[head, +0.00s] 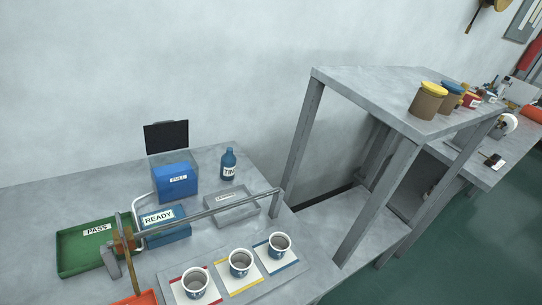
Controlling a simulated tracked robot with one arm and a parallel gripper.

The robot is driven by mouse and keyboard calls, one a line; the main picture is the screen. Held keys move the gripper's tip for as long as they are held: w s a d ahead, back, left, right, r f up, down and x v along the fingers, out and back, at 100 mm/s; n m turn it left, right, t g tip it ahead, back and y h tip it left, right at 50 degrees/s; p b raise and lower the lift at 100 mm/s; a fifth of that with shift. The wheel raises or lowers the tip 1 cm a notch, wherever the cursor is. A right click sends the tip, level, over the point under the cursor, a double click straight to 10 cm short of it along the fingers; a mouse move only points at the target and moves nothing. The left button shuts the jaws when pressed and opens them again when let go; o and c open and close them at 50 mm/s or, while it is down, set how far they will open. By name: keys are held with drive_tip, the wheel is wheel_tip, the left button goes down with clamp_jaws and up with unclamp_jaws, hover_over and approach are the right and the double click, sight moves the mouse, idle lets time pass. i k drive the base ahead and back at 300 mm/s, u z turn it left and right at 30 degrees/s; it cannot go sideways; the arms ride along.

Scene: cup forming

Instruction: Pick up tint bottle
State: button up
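The tint bottle (228,165) is blue with a dark cap and a white label whose visible letters read "TIN". It stands upright on the grey table at the back, right of a blue box (175,184). Nothing holds it. A grey tray (251,212) lies in front of it. My gripper is not in view.
A metal rod (215,203) crosses above the table before the bottle, meeting a brown post (122,240). Three cups (240,262) stand in front. A green PASS tray (75,262) and blue READY box (150,236) are left. A raised grey shelf (370,92) stands right.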

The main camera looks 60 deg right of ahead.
sight(228, 160)
drive_tip(key=z, duration=0.5)
drive_tip(key=i, duration=0.95)
drive_tip(key=z, duration=1)
drive_tip(key=i, duration=0.3)
drive_tip(key=z, duration=0.15)
drive_tip(key=k, duration=0.85)
drive_tip(key=z, duration=0.2)
drive_tip(key=i, duration=0.85)
drive_tip(key=u, duration=0.1)
